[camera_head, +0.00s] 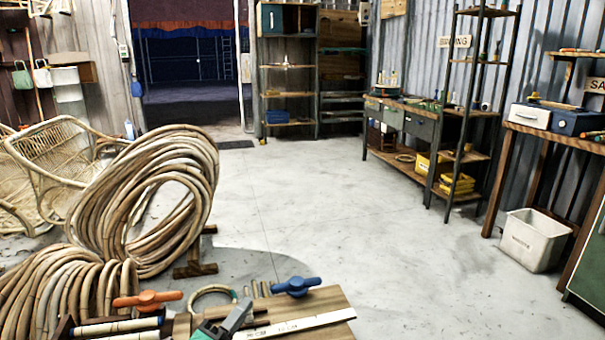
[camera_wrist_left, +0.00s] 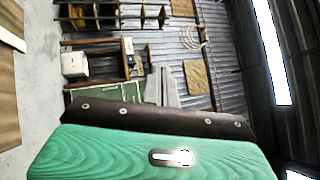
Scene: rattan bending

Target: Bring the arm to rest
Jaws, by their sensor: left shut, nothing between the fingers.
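My left gripper (camera_head: 236,316) shows at the bottom of the head view, just above the near wooden bench. Its grey fingers are together with nothing between them, and a green part shows beside them. In the left wrist view a green block with a dark, screwed band fills the lower part, and my grey fingers (camera_wrist_left: 164,88) stick up behind it. That view looks out across the room at the corrugated wall. My right gripper is in neither view.
The bench (camera_head: 325,298) carries a ruler (camera_head: 300,324), an orange-handled clamp (camera_head: 147,299), a blue-handled clamp (camera_head: 296,286) and a small rattan ring (camera_head: 212,292). Large rattan coils (camera_head: 180,165) stand at left. Open floor (camera_head: 320,190) lies beyond; a white bin (camera_head: 533,240) stands at right.

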